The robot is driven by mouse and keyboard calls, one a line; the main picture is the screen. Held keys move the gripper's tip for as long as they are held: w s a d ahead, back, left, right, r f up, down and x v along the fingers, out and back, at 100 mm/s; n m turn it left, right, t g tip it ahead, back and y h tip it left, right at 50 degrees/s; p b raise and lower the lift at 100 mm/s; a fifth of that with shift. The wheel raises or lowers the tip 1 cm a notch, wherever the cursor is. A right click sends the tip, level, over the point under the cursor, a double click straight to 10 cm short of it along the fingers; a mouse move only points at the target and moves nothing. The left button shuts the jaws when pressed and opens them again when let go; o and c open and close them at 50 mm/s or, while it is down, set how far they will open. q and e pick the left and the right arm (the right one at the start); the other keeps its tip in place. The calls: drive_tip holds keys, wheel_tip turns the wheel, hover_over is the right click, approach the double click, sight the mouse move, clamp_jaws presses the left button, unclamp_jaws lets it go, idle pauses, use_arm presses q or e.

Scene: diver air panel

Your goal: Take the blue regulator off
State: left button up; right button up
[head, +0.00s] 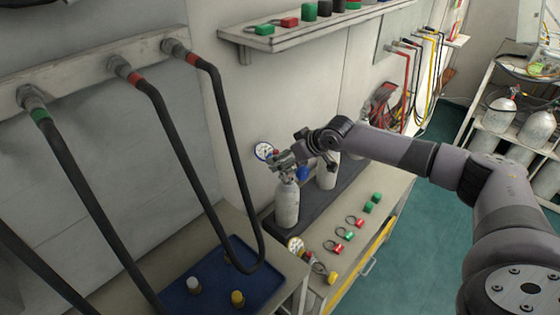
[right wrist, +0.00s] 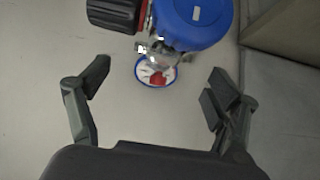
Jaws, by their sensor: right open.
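The blue regulator (head: 302,173) sits at the top of the front grey cylinder (head: 287,205) on the bench by the wall. Its gauge (head: 264,151), white with a blue rim, faces out at the left. In the right wrist view, its round blue body (right wrist: 195,22) is at the top, with the gauge (right wrist: 157,71) below it. My right gripper (right wrist: 157,85) is open, its fingers apart on either side of the gauge and short of the blue body. In the head view, the gripper partly hides the regulator and cylinder top. My left gripper is not in view.
A black and red knob (right wrist: 113,12) is left of the blue body. A second cylinder (head: 327,177) stands close behind. Small red and green fittings lie along the bench. Black hoses hang at left above a blue tray (head: 258,291). A shelf (head: 300,28) is above.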

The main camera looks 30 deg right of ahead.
drive_tip(key=p+x, duration=0.1)
drive_tip(key=x, duration=0.3)
drive_tip(key=shift+s+a+f, duration=0.1)
drive_tip(key=shift+f, duration=0.2)
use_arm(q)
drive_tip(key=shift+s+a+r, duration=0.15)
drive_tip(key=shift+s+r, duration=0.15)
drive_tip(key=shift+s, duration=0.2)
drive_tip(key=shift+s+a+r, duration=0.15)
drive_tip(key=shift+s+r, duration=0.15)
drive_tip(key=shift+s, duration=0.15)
use_arm(e)
drive_tip(key=c, duration=1.7)
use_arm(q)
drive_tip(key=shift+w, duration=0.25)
use_arm(e)
drive_tip(key=shift+r, duration=0.15)
drive_tip(key=shift+c, duration=0.7)
